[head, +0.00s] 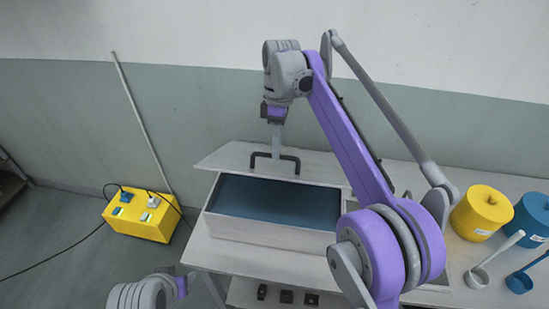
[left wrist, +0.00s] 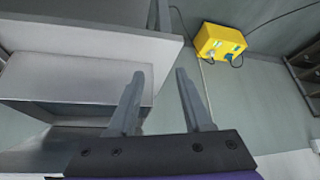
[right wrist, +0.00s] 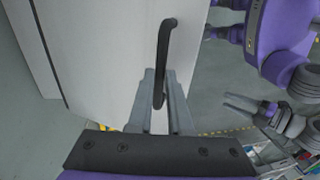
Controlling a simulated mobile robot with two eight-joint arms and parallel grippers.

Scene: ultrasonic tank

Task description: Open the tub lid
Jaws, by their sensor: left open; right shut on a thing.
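The tub (head: 265,232) is a pale box on the bench, its opening showing a dark blue interior (head: 270,198). The pale lid (head: 225,157) is at the back of the tub, clear of most of the opening; its exact tilt is hard to tell. A black bar handle (head: 297,166) stands out from the lid. My right gripper (head: 276,150) is shut on this handle; the right wrist view shows its fingers (right wrist: 160,76) on either side of the bar (right wrist: 166,35). My left gripper (head: 187,278) is low at the front left, open and empty, its fingers (left wrist: 159,74) apart.
A yellow box (head: 140,217) with cables stands on the floor at left. On the bench at right are a yellow canister (head: 482,213), a blue canister (head: 535,213) and two ladles (head: 478,277). Small dark items (head: 286,297) lie on the lower shelf.

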